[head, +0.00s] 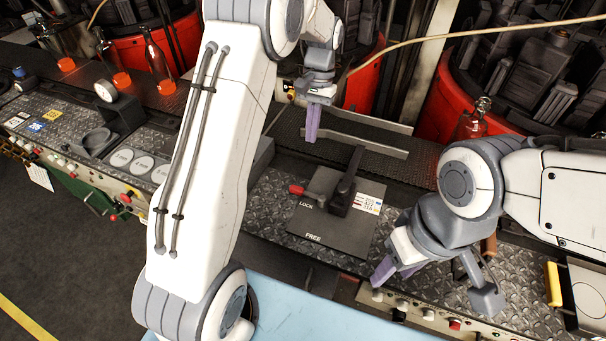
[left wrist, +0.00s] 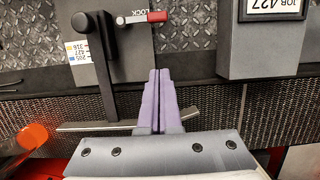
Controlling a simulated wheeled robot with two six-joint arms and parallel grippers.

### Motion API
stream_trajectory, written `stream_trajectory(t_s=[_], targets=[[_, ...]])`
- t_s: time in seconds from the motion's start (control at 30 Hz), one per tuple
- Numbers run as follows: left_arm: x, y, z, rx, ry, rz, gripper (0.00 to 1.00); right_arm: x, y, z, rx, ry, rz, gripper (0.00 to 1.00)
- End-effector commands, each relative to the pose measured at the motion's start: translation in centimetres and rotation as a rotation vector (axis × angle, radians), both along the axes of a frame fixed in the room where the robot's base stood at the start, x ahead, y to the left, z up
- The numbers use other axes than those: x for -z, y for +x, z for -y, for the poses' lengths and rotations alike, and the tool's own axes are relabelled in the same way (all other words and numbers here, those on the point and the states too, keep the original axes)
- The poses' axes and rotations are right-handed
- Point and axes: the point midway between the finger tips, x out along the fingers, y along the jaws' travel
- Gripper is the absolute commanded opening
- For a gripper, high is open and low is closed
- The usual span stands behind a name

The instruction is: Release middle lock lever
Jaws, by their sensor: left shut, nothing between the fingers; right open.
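The middle lock lever (head: 345,185) is a black arm on a dark plate (head: 320,237) marked LOCK and FREE. A red-tipped pointer (head: 297,190) sits at the LOCK side. In the left wrist view the black lever (left wrist: 104,75) and the red tip (left wrist: 157,16) beside the word LOCK show at the upper left. My left gripper (head: 312,124) is shut and empty, above the conveyor behind the plate, apart from the lever. Its closed purple fingers (left wrist: 158,100) also show in the left wrist view. My right gripper (head: 392,270) is open, in front and right of the plate.
A metal guide rail (head: 365,145) runs along the dark conveyor behind the plate. Glowing bottles (head: 160,66) stand at the far left, and a clear bottle (head: 474,120) is behind my right arm. A row of buttons (head: 428,314) lines the front edge. Red moulds stand behind.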

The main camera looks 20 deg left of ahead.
Motion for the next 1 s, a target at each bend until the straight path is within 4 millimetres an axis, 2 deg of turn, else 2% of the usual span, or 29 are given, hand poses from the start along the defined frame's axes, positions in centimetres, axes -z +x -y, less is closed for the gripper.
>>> stream_trajectory(t_s=[0.17,0.27,0.37,0.73,0.8,1.0], targets=[[0.2,-0.1,0.1,0.001,0.0,0.0,0.0,-0.1,0.0,0.0,0.0,0.0,0.0,0.5],[1.0,-0.3,0.1,0.001,0.0,-0.004,0.0,-0.3,0.0,0.0,0.0,0.0,0.0,0.5],[2.4,-0.8,0.1,0.001,0.0,-0.006,0.0,-0.6,0.0,0.0,0.0,0.0,0.0,0.5],[9.9,-2.8,0.0,0.001,0.0,-0.006,0.0,-2.5,0.0,0.0,0.001,0.0,0.0,0.5],[9.3,-3.9,-0.1,0.0,0.0,-0.002,0.0,-3.0,0.0,0.0,0.001,0.0,0.0,0.5],[9.5,-5.9,-0.1,0.001,0.0,-0.001,0.0,-3.8,0.0,0.0,0.002,0.0,0.0,0.5]])
